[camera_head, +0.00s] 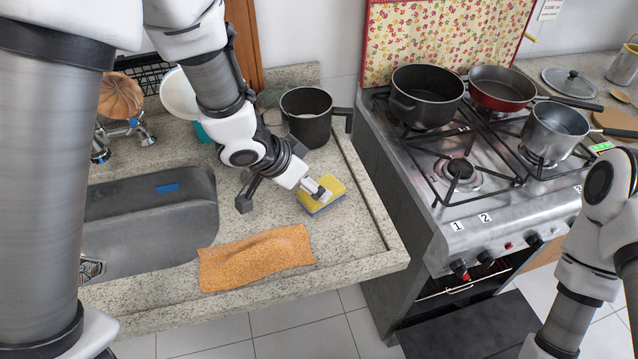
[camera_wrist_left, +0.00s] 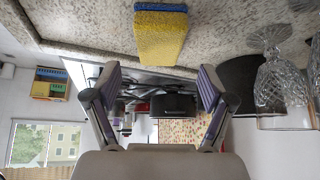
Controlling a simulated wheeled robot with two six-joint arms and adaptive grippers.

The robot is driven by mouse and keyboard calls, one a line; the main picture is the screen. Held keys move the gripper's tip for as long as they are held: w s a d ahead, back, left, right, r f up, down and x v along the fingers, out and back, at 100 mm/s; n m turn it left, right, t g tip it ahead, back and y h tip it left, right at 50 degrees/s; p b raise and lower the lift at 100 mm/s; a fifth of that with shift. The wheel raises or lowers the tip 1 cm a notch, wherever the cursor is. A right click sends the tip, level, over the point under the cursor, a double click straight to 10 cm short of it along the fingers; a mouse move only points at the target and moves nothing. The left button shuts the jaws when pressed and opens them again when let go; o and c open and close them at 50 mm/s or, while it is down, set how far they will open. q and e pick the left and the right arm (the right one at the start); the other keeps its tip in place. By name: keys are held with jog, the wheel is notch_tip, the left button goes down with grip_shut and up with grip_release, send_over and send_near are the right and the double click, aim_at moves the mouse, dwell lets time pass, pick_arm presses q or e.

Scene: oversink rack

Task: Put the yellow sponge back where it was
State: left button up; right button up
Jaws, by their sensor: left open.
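The yellow sponge (camera_head: 333,187), with a blue underside, lies on the speckled stone counter between the sink and the stove, right of the orange cloth. In the left wrist view the sponge (camera_wrist_left: 161,36) shows near the top centre, beyond the open fingers. My left gripper (camera_head: 281,198) is open with nothing between its fingers. One finger overlaps the sponge's left part in the head view; I cannot tell whether it touches. The fingers also show in the left wrist view (camera_wrist_left: 155,88). My right arm shows at the right edge, but its gripper is out of view.
An orange cloth (camera_head: 256,258) lies at the counter's front edge. The sink (camera_head: 150,222) is to its left. A black pot (camera_head: 308,117) stands behind the sponge. The stove (camera_head: 480,215) with several pans is to the right. Crystal glassware (camera_wrist_left: 278,68) shows in the wrist view.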

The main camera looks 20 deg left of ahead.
pick_arm(q)
jog(key=p+v, duration=0.1)
jog(key=v, duration=0.5)
jog(key=shift+r, duration=0.25)
jog(key=shift+s, duration=0.1)
